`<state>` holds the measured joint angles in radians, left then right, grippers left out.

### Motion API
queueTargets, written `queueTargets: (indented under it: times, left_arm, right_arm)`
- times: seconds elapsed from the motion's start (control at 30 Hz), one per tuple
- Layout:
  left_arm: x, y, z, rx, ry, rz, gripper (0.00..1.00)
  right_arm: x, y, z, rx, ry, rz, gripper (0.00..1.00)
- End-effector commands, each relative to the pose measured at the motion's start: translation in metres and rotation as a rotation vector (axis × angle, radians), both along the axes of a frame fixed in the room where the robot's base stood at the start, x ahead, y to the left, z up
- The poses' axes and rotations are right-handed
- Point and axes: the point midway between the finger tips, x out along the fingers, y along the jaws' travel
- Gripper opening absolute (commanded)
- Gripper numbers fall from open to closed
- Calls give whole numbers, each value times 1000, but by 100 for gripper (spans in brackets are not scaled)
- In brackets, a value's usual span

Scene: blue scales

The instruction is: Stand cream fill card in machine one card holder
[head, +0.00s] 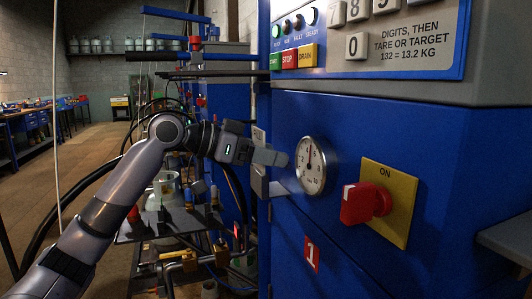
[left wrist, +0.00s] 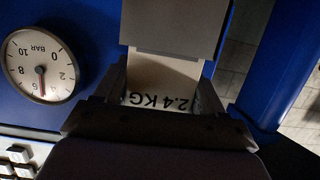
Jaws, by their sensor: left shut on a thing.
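My left gripper (head: 272,157) reaches in from the left to the side of the blue machine marked 1 (head: 310,253). A grey card holder (left wrist: 172,38) covers the card's far end there; in the head view the holder (head: 258,186) is just below the fingers. How deep the card sits in it is hidden. My right gripper is not in view.
A round pressure gauge (head: 310,166) is close to my left fingertips. A red knob (head: 362,204) on a yellow plate (head: 398,200) is farther right, and a keypad panel (head: 415,35) is above. Hoses and a cluttered shelf (head: 165,226) lie below my left arm.

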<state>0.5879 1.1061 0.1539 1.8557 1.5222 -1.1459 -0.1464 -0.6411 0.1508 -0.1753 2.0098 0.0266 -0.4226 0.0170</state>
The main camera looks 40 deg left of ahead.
Motion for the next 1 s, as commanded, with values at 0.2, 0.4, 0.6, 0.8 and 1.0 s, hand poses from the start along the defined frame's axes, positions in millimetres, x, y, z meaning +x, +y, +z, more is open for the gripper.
queueTargets:
  times: [0.2, 0.4, 0.6, 0.8, 1.0]
  left_arm:
    - [0, 0, -5, 0, -1, 0, 36]
    - [0, 0, -9, 0, -1, 0, 36]
    - [0, 0, -13, 0, -1, 0, 36]
    - [0, 0, -13, 0, -1, 0, 36]
    - [0, 0, -13, 0, -1, 0, 99]
  right_arm:
    - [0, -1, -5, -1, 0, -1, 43]
    - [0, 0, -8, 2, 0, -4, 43]
    - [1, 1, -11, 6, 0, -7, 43]
    - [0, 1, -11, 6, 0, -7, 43]
    - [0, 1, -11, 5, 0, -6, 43]
